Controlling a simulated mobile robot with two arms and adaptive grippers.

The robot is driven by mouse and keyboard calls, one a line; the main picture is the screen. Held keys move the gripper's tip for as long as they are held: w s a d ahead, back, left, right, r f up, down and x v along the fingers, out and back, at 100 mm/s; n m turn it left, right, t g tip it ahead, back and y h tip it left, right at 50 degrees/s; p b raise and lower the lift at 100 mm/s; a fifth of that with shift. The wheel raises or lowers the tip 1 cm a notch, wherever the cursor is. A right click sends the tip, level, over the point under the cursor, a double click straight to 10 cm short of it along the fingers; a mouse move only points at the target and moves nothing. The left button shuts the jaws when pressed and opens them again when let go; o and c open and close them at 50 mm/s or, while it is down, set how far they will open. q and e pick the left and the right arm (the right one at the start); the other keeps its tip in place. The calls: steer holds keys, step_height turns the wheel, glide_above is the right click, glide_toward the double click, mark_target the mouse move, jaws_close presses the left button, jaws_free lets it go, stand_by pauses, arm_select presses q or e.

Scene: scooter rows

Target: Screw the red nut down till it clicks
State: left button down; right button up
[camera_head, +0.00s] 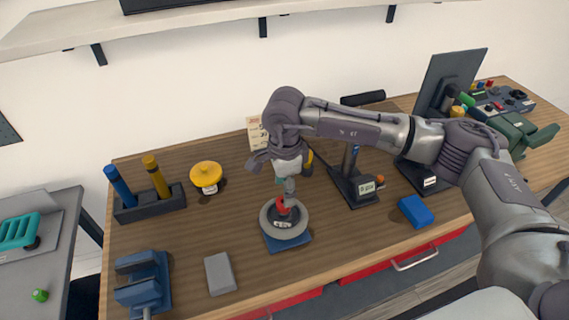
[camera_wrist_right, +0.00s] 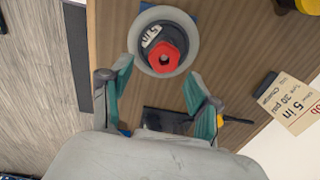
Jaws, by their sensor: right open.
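The red nut (camera_head: 282,206) sits at the centre of a round dark hub with a pale grey ring (camera_head: 266,222), which stands on a blue base (camera_head: 297,243) on the bench. In the right wrist view the nut (camera_wrist_right: 155,67) shows a dark hole in its middle, and a white label lies beside it on the hub. My right gripper (camera_head: 288,188) is just above the nut, pointing down. In the wrist view its green-padded fingers (camera_wrist_right: 157,78) are spread apart with nothing between them. My left gripper is not in view.
On the wooden bench are a blue vise (camera_head: 142,283), a grey block (camera_head: 220,273), a yellow round thing (camera_head: 206,175), a holder with blue and yellow tools (camera_head: 150,205) and a blue block (camera_head: 416,211). A card (camera_wrist_right: 290,103) stands behind. Bare wood lies left of the hub.

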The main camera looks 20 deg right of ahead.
steer(key=shift+f+p, duration=0.75)
steer(key=shift+f, duration=2.05)
steer(key=shift+c, duration=0.3)
steer(key=shift+w+f, duration=0.1)
steer(key=c, duration=0.9)
steer(key=shift+f+m, duration=0.1)
steer(key=shift+m, duration=0.4)
steer(key=shift+c, duration=0.2)
steer(key=m, duration=0.3)
steer(key=shift+a+f+b, duration=0.1)
steer(key=shift+b, duration=0.3)
steer(key=m, duration=0.6)
steer(key=shift+m+b, duration=0.3)
steer(key=shift+m, duration=0.1)
steer(key=m, duration=0.5)
steer(key=shift+s, duration=0.2)
steer(key=m, duration=0.6)
